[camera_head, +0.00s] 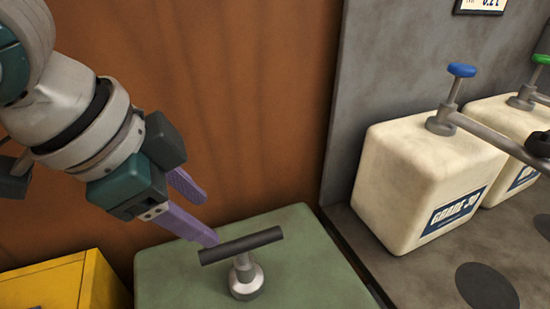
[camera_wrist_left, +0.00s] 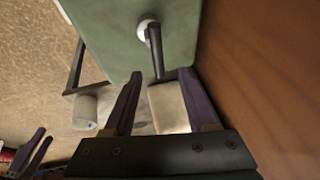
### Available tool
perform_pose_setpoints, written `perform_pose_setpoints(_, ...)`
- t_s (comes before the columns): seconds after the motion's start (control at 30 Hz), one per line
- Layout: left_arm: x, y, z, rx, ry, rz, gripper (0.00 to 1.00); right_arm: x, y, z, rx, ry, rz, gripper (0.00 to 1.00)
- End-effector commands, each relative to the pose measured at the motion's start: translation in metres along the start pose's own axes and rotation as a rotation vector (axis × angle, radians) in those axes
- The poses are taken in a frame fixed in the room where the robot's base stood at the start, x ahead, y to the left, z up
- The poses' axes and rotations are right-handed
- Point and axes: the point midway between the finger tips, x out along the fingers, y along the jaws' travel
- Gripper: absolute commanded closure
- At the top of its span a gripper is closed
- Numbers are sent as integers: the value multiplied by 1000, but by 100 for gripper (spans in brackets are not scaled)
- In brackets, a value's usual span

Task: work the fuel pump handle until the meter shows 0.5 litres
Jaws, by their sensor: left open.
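The pump handle is a dark crossbar (camera_head: 242,246) on a short metal post (camera_head: 245,278) on top of the green box (camera_head: 315,270). My left gripper (camera_head: 210,214) is open and empty, with its purple fingers close to the crossbar's left end. In the left wrist view the crossbar (camera_wrist_left: 155,50) reaches toward the gap between the left fingers (camera_wrist_left: 160,88); I cannot tell whether they touch it. A small framed display (camera_head: 482,4) is cut off at the top edge and seems to read 0.2 L. My right gripper (camera_wrist_left: 30,150) seems to show as purple fingers in the left wrist view's corner.
A cream canister (camera_head: 415,185) with a blue-topped pump (camera_head: 461,70) stands on the dark shelf at right, with a green-topped one beside it. A yellow box (camera_head: 55,285) is at lower left. An orange-brown wall (camera_head: 240,110) stands close behind the green box.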

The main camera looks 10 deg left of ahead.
Motion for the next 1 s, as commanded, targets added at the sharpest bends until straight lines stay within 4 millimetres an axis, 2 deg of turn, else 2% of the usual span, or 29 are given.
perform_pose_setpoints(0.17,23,1,0,-2,-1,3,43,1,0,4,1,-10,0,43)
perform_pose_setpoints(0.4,68,1,0,-1,-1,1,43,4,0,6,0,-12,1,43)
perform_pose_setpoints(0.53,85,0,0,0,0,0,43,7,0,6,0,-11,1,43)
perform_pose_setpoints(0.7,95,0,0,0,0,-1,43,8,0,6,-1,-10,1,43)
perform_pose_setpoints(1.0,96,0,-1,1,1,-1,45,7,0,5,-1,-7,2,43)
